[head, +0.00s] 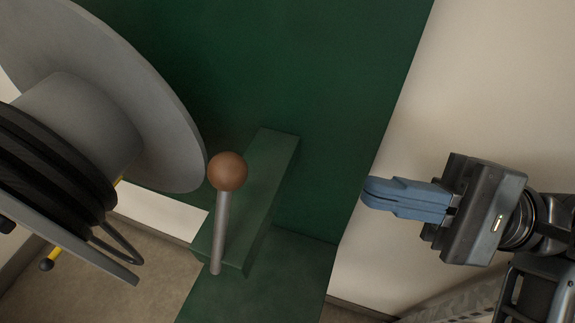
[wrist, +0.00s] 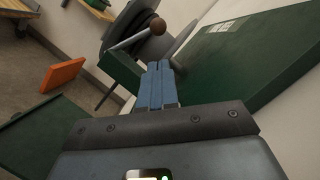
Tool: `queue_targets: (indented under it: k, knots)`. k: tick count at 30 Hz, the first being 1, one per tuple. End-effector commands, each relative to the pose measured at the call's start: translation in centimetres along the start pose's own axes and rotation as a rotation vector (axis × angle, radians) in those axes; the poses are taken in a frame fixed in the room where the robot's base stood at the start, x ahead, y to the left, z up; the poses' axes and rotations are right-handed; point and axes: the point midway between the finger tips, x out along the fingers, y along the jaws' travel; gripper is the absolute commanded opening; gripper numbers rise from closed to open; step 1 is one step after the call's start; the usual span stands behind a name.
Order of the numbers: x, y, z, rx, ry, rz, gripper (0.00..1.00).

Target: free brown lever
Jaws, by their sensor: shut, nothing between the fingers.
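The brown lever has a round brown knob (head: 228,171) on a grey metal rod (head: 221,232). The rod stands close against a green bracket (head: 272,185) in the head view. In the wrist view the brown knob (wrist: 157,26) shows beyond my fingertips, with its rod running down to the left. My gripper (head: 368,191) has blue fingers pressed together and is empty. It is to the right of the lever in the head view, clearly apart from it. The fingers (wrist: 159,66) point toward the lever in the wrist view.
A large grey reel (head: 165,110) with black hose (head: 50,170) stands left of the lever. A green panel (head: 300,70) is behind it. A pale wall (head: 490,80) is at the right. An orange block (wrist: 62,78) shows at left in the wrist view.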

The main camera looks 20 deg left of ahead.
Motion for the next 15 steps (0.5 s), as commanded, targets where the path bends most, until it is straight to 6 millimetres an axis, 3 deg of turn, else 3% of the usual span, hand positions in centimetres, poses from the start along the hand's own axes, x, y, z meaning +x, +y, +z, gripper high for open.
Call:
queue_targets:
  k: [10, 15]
  knots:
    - [0.2, 0.0, 0.0, 0.000, -0.001, 0.001, 0.00]
    - [1.9, 0.0, 0.1, 0.000, -0.002, 0.002, 0.00]
